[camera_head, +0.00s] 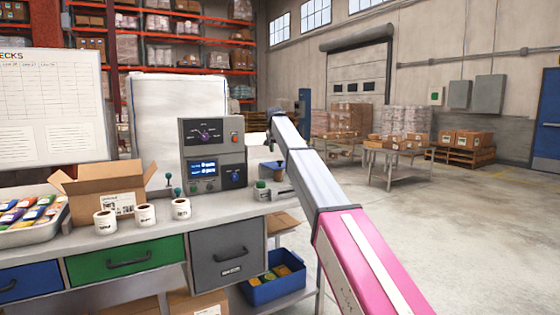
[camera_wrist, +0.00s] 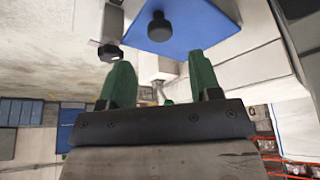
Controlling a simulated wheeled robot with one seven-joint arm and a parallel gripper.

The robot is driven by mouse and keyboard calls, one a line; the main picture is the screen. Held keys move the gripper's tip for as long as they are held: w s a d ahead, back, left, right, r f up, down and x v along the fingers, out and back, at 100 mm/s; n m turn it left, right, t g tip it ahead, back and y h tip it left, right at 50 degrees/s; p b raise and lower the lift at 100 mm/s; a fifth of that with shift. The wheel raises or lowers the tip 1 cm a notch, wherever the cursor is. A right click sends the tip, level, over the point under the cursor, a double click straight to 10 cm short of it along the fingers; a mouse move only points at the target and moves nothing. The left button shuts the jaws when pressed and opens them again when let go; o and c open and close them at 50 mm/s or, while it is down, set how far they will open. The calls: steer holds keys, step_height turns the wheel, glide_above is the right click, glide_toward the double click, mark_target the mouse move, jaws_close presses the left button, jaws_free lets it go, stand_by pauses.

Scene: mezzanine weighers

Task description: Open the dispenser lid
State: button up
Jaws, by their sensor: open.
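A blue lid (camera_wrist: 185,30) with a round black knob (camera_wrist: 157,27) fills the upper middle of the wrist view. It looks shut, though its far edges run out of frame. In the head view a small blue-topped box (camera_head: 272,166) stands at the right end of the bench, below the end of my arm; it appears to be the dispenser. My gripper (camera_wrist: 160,78) has two green fingers, spread apart with nothing between them. The knob lies beyond the fingertips, and I see no contact. In the head view my fingers are too small to make out.
A grey control box (camera_head: 212,155) stands left of my arm on the bench. White label rolls (camera_head: 145,214), an open carton (camera_head: 103,188) and a tray of packets (camera_head: 32,222) are further left. A blue bin (camera_head: 274,280) sits below.

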mark_target(278, 162)
steer(key=x, duration=0.6)
steer(key=shift+w+f, duration=0.1)
steer(key=shift+f, duration=0.1)
jaws_close()
steer(key=shift+r, duration=0.15)
